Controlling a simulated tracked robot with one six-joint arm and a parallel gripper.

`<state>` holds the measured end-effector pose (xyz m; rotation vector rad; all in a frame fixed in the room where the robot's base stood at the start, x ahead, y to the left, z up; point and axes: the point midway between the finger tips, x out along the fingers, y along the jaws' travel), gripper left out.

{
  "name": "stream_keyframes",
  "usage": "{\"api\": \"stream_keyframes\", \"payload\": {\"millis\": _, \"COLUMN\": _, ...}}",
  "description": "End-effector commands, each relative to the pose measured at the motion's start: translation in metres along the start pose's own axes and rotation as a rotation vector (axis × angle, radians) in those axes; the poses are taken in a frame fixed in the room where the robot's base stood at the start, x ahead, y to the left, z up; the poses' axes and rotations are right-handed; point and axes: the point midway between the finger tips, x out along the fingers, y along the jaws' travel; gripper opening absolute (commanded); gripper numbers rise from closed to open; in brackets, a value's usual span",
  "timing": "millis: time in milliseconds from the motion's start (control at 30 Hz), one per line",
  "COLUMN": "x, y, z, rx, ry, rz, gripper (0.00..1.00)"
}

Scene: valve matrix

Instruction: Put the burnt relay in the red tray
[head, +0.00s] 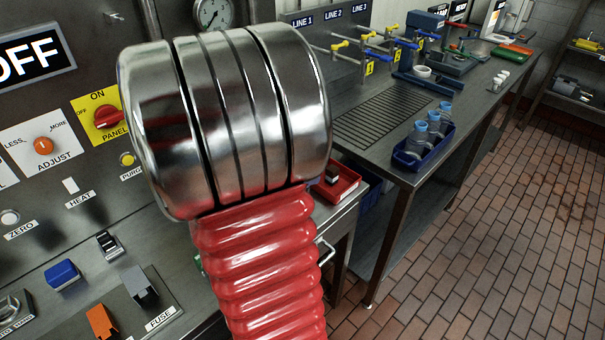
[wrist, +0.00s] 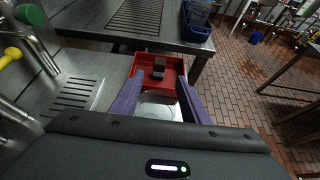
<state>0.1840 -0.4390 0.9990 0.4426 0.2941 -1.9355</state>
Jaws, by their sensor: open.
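The red tray (wrist: 137,68) lies ahead of my gripper (wrist: 160,78) in the wrist view. In the head view the red tray (head: 347,191) shows partly, behind my arm. A small dark block with a brownish part (wrist: 158,73) is inside the tray; it also shows in the head view (head: 332,174). It looks like a relay, but I cannot tell for sure that it is the burnt one. My gripper is open, its two purple fingers apart with nothing held between them. The fingertips appear over the tray's near part, with the block beyond them. My gripper is hidden in the head view.
A panel at left carries a blue block (head: 62,274), an orange block (head: 101,321) and a grey fuse block (head: 140,286). A bench (head: 405,176) at right holds a blue crate (head: 409,160) of bottles and several valves. The brick floor at right is open.

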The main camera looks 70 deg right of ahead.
Motion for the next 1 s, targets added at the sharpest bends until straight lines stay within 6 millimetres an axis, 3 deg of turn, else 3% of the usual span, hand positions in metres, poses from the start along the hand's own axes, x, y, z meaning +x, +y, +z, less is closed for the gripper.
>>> {"api": "stream_keyframes", "payload": {"millis": 433, "x": 0.0, "y": 0.0, "z": 0.0, "rx": 0.002, "ry": 0.001, "rz": 0.0, "gripper": 0.41}}
{"api": "stream_keyframes", "payload": {"millis": 567, "x": -0.008, "y": 0.001, "z": 0.0, "rx": 0.04, "ry": 0.014, "rz": 0.004, "gripper": 0.41}}
{"api": "stream_keyframes", "payload": {"millis": 767, "x": -0.048, "y": 0.002, "z": -0.008, "rx": 0.226, "ry": 0.096, "rz": 0.015, "gripper": 0.41}}
{"api": "stream_keyframes", "payload": {"millis": 1000, "x": -0.122, "y": 0.001, "z": -0.033, "rx": 0.554, "ry": 0.3, "rz": 0.02, "gripper": 0.41}}
